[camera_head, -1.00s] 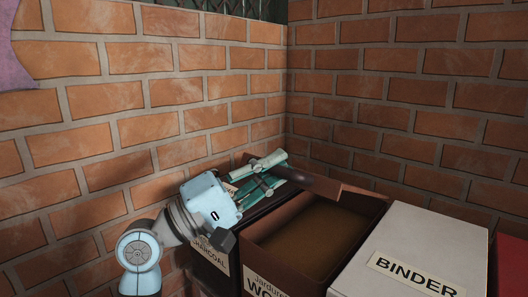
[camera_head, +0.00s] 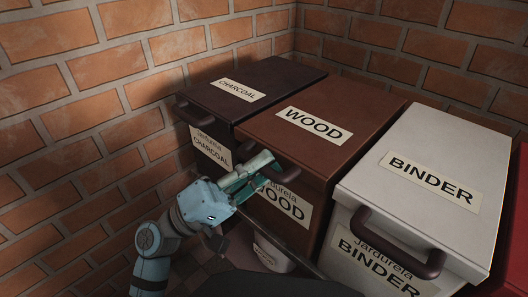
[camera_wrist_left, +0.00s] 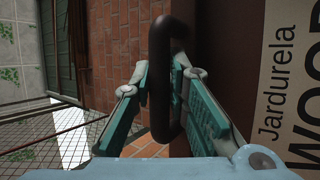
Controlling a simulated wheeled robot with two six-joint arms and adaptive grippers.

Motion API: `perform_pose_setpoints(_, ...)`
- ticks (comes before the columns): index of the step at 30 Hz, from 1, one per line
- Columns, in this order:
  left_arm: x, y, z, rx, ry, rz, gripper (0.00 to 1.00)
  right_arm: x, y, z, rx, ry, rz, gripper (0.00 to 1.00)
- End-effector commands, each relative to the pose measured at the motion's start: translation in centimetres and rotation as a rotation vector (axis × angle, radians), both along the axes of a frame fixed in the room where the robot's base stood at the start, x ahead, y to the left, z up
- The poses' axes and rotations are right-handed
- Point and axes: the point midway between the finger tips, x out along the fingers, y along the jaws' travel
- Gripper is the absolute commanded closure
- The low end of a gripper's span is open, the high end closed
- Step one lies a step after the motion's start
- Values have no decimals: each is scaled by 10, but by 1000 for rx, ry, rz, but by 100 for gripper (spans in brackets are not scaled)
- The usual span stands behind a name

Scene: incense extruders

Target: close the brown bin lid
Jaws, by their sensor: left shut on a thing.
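The brown bin (camera_head: 270,222), labelled WOOD, stands between a darker bin and a white one. Its brown lid (camera_head: 350,100) lies flat over the top, and no opening shows. A dark curved handle (camera_head: 288,172) sticks out from the lid's front edge. My left gripper (camera_head: 264,166) is at this handle, in front of the bin, with its green fingers on either side. In the left wrist view the handle (camera_wrist_left: 160,90) runs upright between the two fingers, and my left gripper is shut on it. My right gripper is not in view.
The dark CHARCOAL bin (camera_head: 235,92) stands to the left with its lid down. The white BINDER bin (camera_head: 425,170) stands close on the right, its handle (camera_head: 390,240) jutting forward. A red bin (camera_head: 510,235) is at the right edge. Brick walls (camera_head: 90,100) stand behind and left.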

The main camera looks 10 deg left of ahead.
Motion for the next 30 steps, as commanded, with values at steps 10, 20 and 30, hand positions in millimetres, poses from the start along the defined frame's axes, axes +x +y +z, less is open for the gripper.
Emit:
perform_pose_setpoints(10,2,-2,-11,21,16,-1,77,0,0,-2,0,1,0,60)
perform_pose_setpoints(20,2,-2,0,15,9,-3,77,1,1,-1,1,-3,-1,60)
perform_pose_setpoints(30,-1,-2,79,17,3,-2,77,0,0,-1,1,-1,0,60)
